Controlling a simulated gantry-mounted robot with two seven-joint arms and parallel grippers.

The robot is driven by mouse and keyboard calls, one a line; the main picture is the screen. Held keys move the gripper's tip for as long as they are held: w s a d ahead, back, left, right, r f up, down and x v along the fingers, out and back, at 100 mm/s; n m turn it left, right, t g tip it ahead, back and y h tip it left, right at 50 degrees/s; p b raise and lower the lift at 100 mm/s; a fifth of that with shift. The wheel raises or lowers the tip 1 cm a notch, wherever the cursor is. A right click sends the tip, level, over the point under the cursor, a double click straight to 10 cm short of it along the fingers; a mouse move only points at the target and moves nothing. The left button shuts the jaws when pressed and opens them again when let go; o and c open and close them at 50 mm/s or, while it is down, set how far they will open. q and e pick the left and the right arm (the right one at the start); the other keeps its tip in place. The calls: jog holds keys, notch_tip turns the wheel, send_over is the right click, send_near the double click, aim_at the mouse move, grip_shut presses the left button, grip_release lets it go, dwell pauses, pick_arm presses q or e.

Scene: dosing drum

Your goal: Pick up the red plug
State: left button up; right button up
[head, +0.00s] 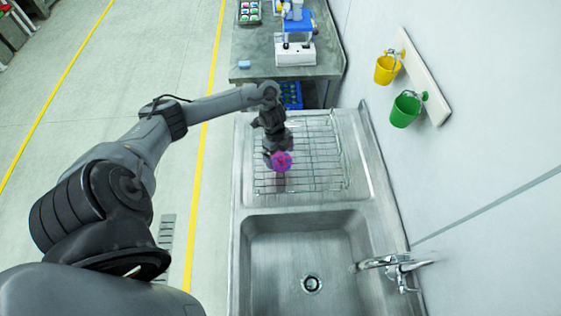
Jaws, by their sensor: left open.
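My left gripper (275,157) points down over the wire rack beside the sink and is open. A small round magenta-pink thing (282,161) shows right at its fingertips. It may be the red plug, but its colour is more magenta than red. I cannot tell whether the fingers touch it or whether it rests on the rack. Nothing else in view is clearly a red plug. My right gripper is not in view.
The wire rack (322,157) lies on the steel drainboard, behind an empty sink basin (300,255) with a tap (390,262). A yellow bucket (386,69) and a green bucket (404,110) hang on the right wall. A bench (262,52) with equipment stands behind.

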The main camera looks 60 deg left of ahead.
pick_arm(q)
jog(key=shift+d+f, duration=0.2)
jog(key=shift+f, duration=0.95)
jog(key=shift+c, duration=0.3)
jog(key=c, duration=0.6)
jog(key=shift+r, duration=0.15)
